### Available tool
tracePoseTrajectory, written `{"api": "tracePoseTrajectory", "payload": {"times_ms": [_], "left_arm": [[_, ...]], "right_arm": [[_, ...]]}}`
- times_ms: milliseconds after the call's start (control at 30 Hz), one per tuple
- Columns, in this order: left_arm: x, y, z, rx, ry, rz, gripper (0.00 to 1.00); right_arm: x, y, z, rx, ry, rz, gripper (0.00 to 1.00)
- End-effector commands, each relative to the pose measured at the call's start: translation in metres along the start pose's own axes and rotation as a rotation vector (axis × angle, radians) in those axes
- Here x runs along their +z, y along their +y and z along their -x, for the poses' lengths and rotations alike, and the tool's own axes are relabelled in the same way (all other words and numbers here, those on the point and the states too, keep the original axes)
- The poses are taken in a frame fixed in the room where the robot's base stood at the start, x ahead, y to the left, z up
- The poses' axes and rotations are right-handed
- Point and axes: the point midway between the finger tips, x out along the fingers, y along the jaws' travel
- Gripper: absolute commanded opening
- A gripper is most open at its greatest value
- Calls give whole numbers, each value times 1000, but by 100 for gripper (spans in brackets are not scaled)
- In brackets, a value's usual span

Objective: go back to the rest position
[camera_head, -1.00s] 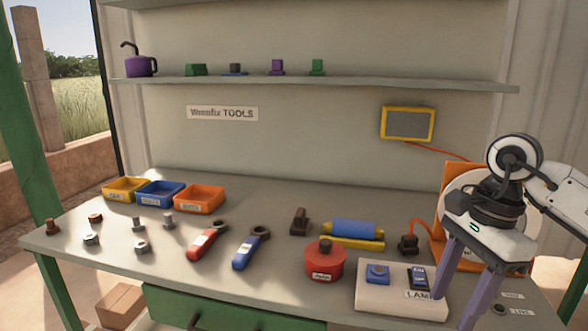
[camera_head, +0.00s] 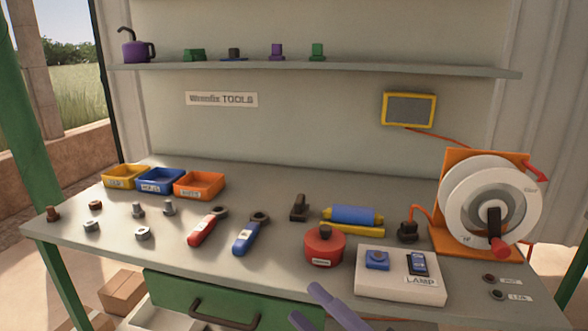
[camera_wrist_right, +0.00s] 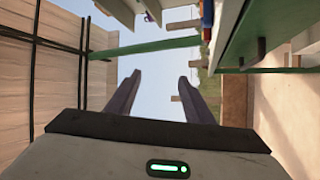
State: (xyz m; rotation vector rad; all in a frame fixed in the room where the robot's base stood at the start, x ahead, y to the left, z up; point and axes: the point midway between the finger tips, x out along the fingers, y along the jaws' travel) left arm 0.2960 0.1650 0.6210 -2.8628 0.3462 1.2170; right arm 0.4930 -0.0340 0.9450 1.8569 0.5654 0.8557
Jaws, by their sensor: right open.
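My right gripper (camera_head: 304,303) shows at the bottom edge of the head view, only its two grey-purple fingers in sight. It is in front of the bench (camera_head: 75,235), low by the green drawer front (camera_head: 235,290). In the right wrist view the gripper (camera_wrist_right: 160,76) has its fingers apart with nothing between them; sky shows through the gap. My left gripper is in neither view.
The white lamp box (camera_head: 385,285) and red round block (camera_head: 324,248) stand near the bench's front edge. A cable reel (camera_head: 460,205) stands at the right. The drawer handle (camera_head: 225,315) sticks out below the bench top.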

Motion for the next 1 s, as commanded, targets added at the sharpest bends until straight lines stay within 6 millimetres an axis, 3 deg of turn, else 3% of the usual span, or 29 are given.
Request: {"api": "tracePoseTrajectory", "payload": {"times_ms": [100,200,333,500,600,700,1000], "left_arm": [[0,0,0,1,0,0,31],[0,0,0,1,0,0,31],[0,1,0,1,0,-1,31],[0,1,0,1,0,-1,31],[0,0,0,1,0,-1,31],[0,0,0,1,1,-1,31],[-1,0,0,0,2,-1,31]], "right_arm": [[46,-56,60,-35,-352,-383,48],[65,-104,116,-62,-600,-643,48],[65,-164,194,-97,-887,-930,48],[39,-217,274,-127,-1164,-1194,48],[25,-233,301,-138,-1260,-1282,48],[18,-240,315,-143,-1308,-1324,48],[16,-242,318,-145,-1317,-1332,48]]}}
